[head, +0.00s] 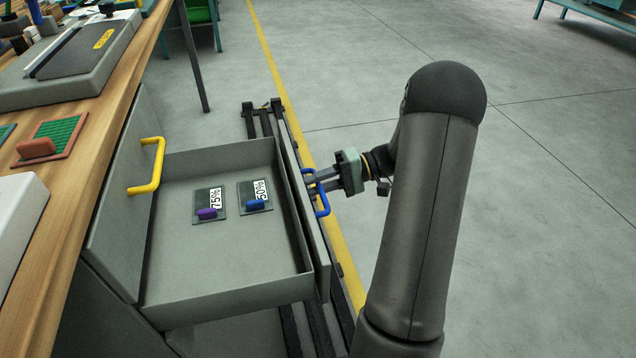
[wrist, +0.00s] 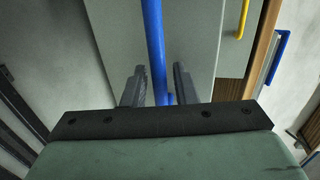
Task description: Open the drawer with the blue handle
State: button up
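The grey drawer (head: 240,295) with the blue handle (head: 323,200) stands pulled far out from the bench, its inside exposed. My gripper (head: 311,181) is at the drawer front, at the far part of the blue handle. In the wrist view, the blue handle (wrist: 155,40) passes between my two fingers, with a narrow gap visible on each side. The fingers are apart, around the handle and not visibly clamped on it. The drawer's grey front (wrist: 190,35) lies behind the handle in that view.
In the drawer lie two label cards with a purple piece (head: 207,214) and a blue piece (head: 255,204). A yellow handle (head: 147,180) is on the grey panel beside it. The wooden bench top (head: 75,185) is at left. Open floor (head: 560,200) lies to the right.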

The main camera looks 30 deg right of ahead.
dwell(0.3)
jog(key=p+v, duration=0.4)
jog(key=v, duration=1.3)
jog(key=shift+d, duration=0.2)
jog(key=shift+r+p, duration=0.1)
jog(key=shift+p, duration=0.2)
